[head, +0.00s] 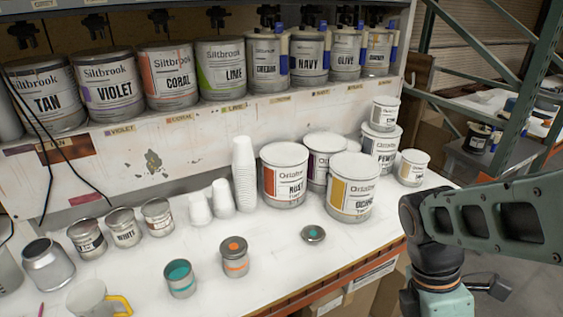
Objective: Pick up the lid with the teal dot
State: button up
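The lid with the teal dot (313,233) is a small round grey metal lid. It lies flat on the white bench top, in front of the large cans, with its teal dot facing up. An open small can with teal inside (181,282) stands to its left, nearer the front edge. A small can with an orange-dotted lid on it (235,262) stands between them. My arm comes in from the right, and its links stand beside the bench's right end. My gripper cannot be made out in this view.
Large cans (350,188) stand close behind the lid. White paper cup stacks (243,175) stand mid-bench. Small cans (157,217) and a yellow-handled mug (92,300) are at left. A shelf of labelled colorant cans (167,77) runs above. Bench around the lid is clear.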

aim_at(312, 233)
jog(key=i+l+u, duration=0.5)
jog(key=l, duration=0.25)
jog(key=i+l+u, duration=0.25)
jog(key=l, duration=0.2)
